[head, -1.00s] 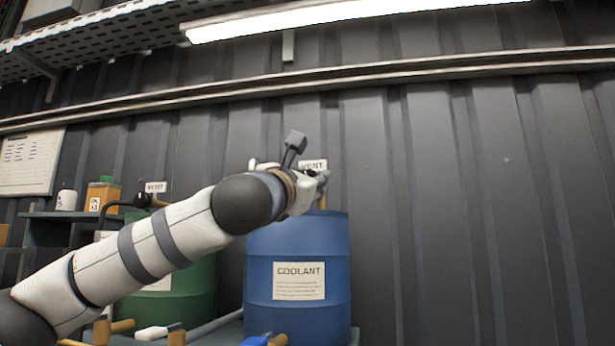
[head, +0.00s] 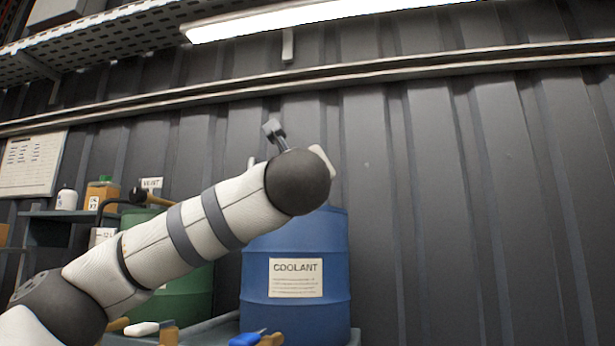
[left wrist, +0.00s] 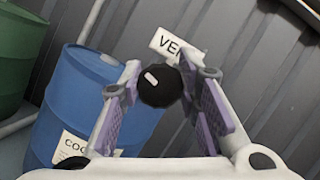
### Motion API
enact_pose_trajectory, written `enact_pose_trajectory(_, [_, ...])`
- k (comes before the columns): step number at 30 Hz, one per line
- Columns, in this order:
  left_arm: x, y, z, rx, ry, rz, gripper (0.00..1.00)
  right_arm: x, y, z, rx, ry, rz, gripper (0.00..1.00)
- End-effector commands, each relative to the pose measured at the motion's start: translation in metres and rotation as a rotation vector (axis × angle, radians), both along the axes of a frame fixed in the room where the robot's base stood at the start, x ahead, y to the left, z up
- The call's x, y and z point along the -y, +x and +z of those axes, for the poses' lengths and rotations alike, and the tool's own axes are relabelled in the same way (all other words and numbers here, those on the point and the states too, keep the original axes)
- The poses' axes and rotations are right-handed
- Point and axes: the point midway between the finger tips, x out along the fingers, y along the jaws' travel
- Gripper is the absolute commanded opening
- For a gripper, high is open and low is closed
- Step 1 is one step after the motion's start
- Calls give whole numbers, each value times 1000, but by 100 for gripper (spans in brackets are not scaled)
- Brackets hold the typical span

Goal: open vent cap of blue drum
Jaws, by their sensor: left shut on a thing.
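The blue drum (head: 296,250), labelled COOLANT, stands upright against the wall, and its top is partly hidden by my left arm. It also shows in the left wrist view (left wrist: 75,95), tilted. A round black cap (left wrist: 158,88) with a white mark sits between the fingers of my left gripper (left wrist: 162,80), which is shut on it. A white VENT sign (left wrist: 171,45) is just behind the cap. I cannot tell whether the cap still sits on its fitting. My right gripper is in neither view.
A green drum (head: 183,290) stands left of the blue one, with a black handle (head: 139,194) and VENT sign (head: 151,184). A shelf (head: 55,214) with bottles is at left. A blue-handled tool (head: 246,339) lies in front. The right side is clear.

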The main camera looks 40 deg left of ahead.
Motion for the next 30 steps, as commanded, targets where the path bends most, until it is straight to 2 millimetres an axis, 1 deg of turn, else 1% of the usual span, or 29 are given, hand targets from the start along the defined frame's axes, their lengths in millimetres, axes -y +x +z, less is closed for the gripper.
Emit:
enact_pose_trajectory(2, [1,4,-4,29,-63,0,2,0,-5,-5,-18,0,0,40])
enact_pose_trajectory(18, [0,3,-4,261,-485,-1,2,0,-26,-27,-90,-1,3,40])
enact_pose_trajectory(24, [0,2,-4,322,-593,-1,2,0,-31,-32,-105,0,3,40])
enact_pose_trajectory(30, [-1,1,-3,362,-663,1,2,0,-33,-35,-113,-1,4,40])
